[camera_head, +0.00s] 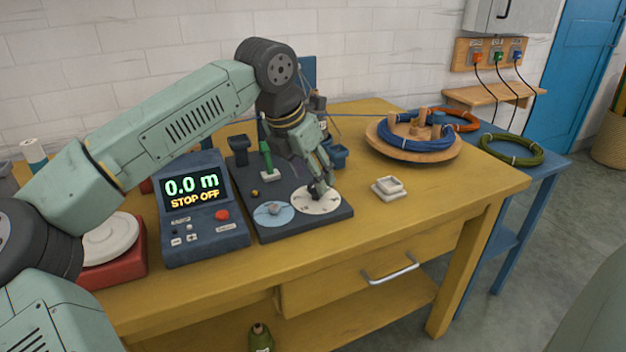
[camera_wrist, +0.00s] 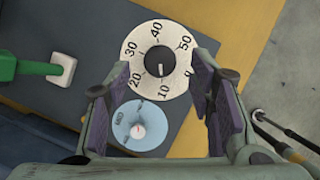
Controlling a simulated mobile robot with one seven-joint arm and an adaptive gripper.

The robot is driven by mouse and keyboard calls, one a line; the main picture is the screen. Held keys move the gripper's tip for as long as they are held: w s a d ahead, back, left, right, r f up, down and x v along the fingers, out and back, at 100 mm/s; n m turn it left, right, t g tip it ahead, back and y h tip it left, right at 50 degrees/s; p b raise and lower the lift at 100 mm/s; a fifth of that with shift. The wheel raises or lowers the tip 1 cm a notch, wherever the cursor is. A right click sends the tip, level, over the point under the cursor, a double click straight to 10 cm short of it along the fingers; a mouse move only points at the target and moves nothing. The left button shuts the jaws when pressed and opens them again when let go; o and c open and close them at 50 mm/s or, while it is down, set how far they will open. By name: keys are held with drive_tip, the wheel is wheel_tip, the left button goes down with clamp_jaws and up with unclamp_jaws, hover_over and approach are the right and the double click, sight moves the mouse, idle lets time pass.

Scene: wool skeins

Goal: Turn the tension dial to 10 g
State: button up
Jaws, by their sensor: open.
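The tension dial is a round cream disc (camera_head: 329,205) on the dark base plate. In the wrist view the dial (camera_wrist: 140,45) is marked 10 to 50 and g, with a black knob (camera_wrist: 160,65) at its centre. A pale mark on the knob points down, roughly toward the 10; its exact reading is too small to tell. My gripper (camera_head: 318,188) is over the dial, and its tips hide part of it in the head view. In the wrist view my gripper (camera_wrist: 161,77) is open, its fingers apart on either side of the knob.
A light blue dial (camera_head: 272,212) sits left of the cream one. A green lever (camera_head: 267,160) stands behind. A display console (camera_head: 200,215) reads 0.0 m, STOP OFF.

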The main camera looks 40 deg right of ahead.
drive_tip(key=v, duration=0.9)
drive_tip(key=shift+r, duration=0.2)
